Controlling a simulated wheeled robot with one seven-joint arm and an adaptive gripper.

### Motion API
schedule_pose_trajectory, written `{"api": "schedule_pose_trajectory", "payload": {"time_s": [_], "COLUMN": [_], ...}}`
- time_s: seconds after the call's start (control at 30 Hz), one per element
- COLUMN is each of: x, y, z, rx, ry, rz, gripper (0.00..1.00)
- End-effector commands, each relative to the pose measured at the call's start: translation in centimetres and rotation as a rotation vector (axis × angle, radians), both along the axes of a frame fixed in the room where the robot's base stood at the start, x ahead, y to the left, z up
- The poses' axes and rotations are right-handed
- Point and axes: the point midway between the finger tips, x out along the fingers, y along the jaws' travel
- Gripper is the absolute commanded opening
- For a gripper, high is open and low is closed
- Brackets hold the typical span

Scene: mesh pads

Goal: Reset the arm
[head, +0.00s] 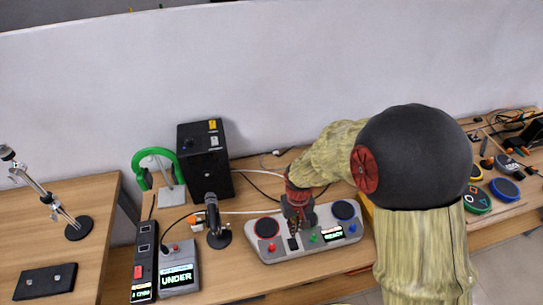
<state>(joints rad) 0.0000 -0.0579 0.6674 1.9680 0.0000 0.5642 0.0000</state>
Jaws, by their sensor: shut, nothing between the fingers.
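My arm comes in from the lower right in the head view and bends down to the left over the wooden table (340,275). My gripper (293,240) is shut and empty. It points down over the middle of a grey console (275,253) with round red and blue pads, small coloured buttons and a lit display reading READY. I cannot tell whether the fingertips touch the console. The wrist hides part of the console's back edge.
Left of the console stand a microphone (216,228), a grey box reading UNDER (180,279), and a dark power strip (144,262). Behind are a black speaker (205,160) and green headphones (141,168) on a stand. Coloured pads (504,189) lie at the right.

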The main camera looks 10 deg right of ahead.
Motion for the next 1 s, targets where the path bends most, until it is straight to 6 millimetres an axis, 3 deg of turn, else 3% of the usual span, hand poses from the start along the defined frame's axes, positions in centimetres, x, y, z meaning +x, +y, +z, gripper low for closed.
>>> {"api": "schedule_pose_trajectory", "payload": {"time_s": [0.17,0.33,0.67,1.0], "x": [-0.3,-3.6,-7.9,-12.8], "y": [0.0,0.0,0.0,0.0], "z": [0.0,0.0,9.9,20.3], "rx": [0.0,0.0,0.0,0.0], "ry": [0.012,0.093,0.018,-0.275], "rz": [0.0,0.0,0.0,0.0], "gripper": [0.0,0.0,0.0,0.0]}}
